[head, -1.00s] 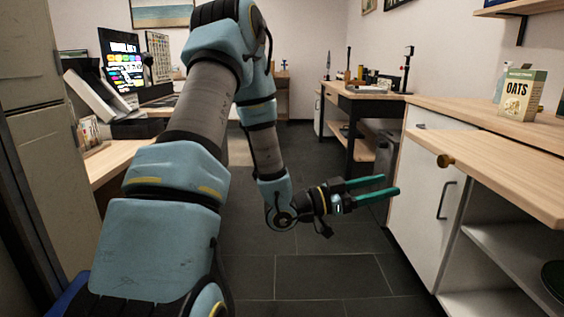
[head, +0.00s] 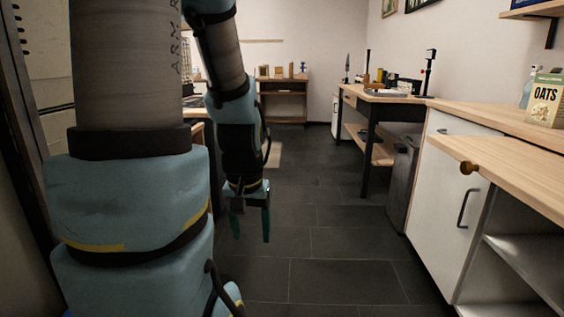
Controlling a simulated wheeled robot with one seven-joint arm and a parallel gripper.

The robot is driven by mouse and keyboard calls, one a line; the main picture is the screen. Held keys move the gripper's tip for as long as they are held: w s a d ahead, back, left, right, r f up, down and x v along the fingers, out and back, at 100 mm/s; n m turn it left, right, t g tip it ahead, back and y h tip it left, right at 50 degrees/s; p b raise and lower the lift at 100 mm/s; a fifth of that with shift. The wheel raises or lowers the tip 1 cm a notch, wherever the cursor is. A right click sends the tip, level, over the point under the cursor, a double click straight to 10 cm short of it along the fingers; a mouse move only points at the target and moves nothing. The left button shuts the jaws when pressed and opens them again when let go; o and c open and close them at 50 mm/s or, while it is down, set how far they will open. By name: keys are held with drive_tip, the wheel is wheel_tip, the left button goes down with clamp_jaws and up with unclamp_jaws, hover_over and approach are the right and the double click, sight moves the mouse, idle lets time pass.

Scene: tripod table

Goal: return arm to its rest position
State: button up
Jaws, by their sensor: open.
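My arm (head: 130,90) rises large at the left of the head view, and its forearm comes down behind it. My gripper (head: 251,236) hangs below the forearm in the middle of the picture, with its two green fingers pointing down over the dark tiled floor. The fingers are apart and nothing shows between them. The arm hides part of the left side of the room.
An oats box (head: 547,98) stands on top. A black-legged table (head: 372,140) is farther back. The floor (head: 320,215) between is clear.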

wheel_tip(320, 180, up, 28)
drive_tip(key=p, duration=2.8)
drive_tip(key=shift+s, duration=0.45)
